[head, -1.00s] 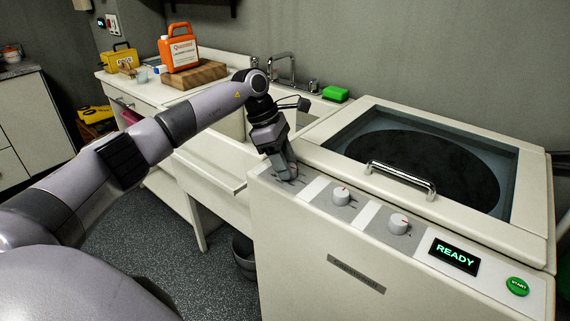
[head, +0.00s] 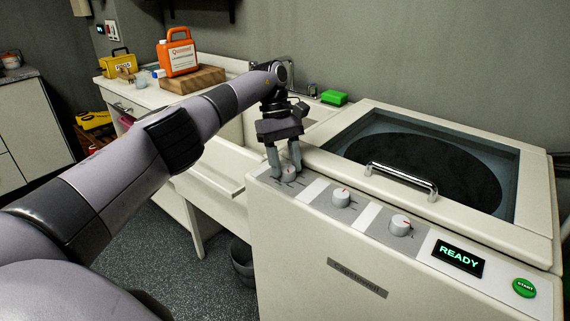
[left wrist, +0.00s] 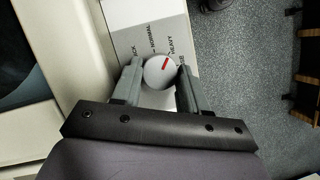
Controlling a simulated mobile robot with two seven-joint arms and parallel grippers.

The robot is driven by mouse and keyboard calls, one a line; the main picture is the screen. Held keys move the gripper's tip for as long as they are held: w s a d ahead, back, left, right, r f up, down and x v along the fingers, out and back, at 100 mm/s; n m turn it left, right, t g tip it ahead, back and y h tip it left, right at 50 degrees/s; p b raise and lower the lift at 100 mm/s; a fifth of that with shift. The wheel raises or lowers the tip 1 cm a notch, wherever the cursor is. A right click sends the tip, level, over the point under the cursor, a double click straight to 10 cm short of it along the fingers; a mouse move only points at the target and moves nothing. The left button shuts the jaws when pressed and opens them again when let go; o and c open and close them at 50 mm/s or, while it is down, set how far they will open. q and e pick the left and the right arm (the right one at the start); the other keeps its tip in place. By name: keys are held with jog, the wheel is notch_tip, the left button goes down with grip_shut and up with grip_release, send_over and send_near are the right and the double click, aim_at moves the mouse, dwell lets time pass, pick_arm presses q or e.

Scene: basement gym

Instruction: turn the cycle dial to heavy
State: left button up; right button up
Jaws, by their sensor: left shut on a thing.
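The cycle dial (head: 289,175) is the leftmost round knob on the white washer's front panel. My left gripper (head: 284,172) reaches down over it, with one finger on each side, shut on the dial. In the left wrist view the dial (left wrist: 159,72) is white with a red pointer, between my left gripper's fingers (left wrist: 158,80). The pointer is tilted up and to the right, toward the word HEAVY (left wrist: 172,46). NORMAL (left wrist: 151,38) is printed left of it. The label at far left and the one at far right are partly hidden by the fingers.
Two more dials, a middle one (head: 340,197) and a right one (head: 400,225), sit along the panel. A READY display (head: 458,257) and green START button (head: 524,287) follow. The lid handle (head: 401,180) stands up behind them. A bucket (head: 243,262) is on the floor.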

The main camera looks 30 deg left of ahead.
pick_arm(q)
jog(key=shift+w+r+m, duration=0.1)
jog(key=shift+m, duration=0.6)
pick_arm(e)
jog(key=shift+f, duration=0.1)
pick_arm(q)
jog(key=o, duration=1.1)
jog(key=shift+c, duration=0.2)
